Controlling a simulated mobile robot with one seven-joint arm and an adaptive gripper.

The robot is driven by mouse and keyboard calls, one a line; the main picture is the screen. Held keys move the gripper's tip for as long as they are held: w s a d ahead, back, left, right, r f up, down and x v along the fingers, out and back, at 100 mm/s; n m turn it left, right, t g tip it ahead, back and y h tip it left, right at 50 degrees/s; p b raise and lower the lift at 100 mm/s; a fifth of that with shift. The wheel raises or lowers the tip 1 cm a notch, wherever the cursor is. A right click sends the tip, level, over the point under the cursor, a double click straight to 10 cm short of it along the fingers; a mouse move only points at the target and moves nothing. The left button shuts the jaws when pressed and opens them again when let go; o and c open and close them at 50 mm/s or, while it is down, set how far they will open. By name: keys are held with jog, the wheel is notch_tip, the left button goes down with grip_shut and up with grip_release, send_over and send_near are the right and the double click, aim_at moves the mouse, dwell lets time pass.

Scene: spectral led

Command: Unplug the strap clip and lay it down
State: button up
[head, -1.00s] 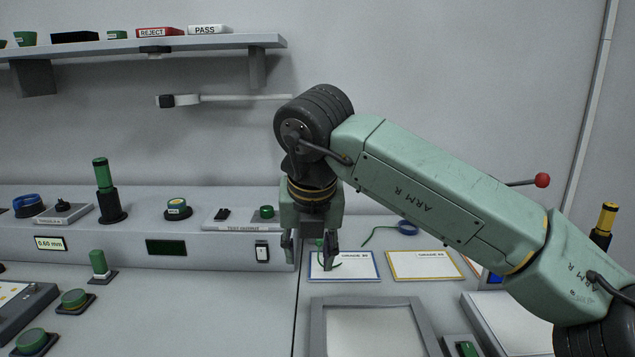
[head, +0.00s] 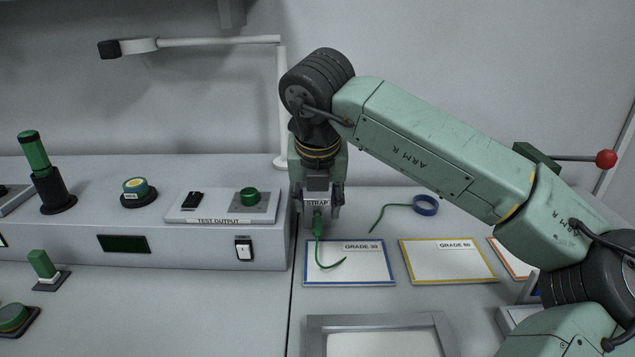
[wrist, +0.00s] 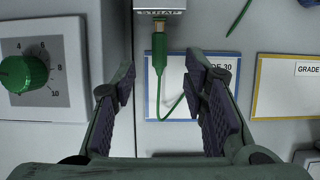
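The strap clip (head: 318,224) is a small green plug with a green cord. In the wrist view the clip (wrist: 158,44) meets a grey block marked STRAP (wrist: 160,6), a metallic tip showing at the joint. The STRAP block also shows in the head view (head: 316,203), between my fingers. The cord curls over the blue-edged GRADE 30 card (head: 310,278). My gripper (head: 319,205) is open and points down. In the wrist view my gripper (wrist: 161,80) has nothing between its pads at the tips; the clip is beyond them, near the top.
A grey console (head: 170,248) with a TEST OUTPUT panel (head: 219,221) stands close on the left. A blue band with a green cord (head: 426,205) lies at the back right. A yellow-edged card (head: 450,262) and a grey-framed tray (head: 380,320) lie on the bench.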

aim_at(318, 222)
jog(key=shift+p+x, duration=0.5)
jog(key=shift+x, duration=2.7)
jog(key=shift+c, duration=0.5)
grip_shut()
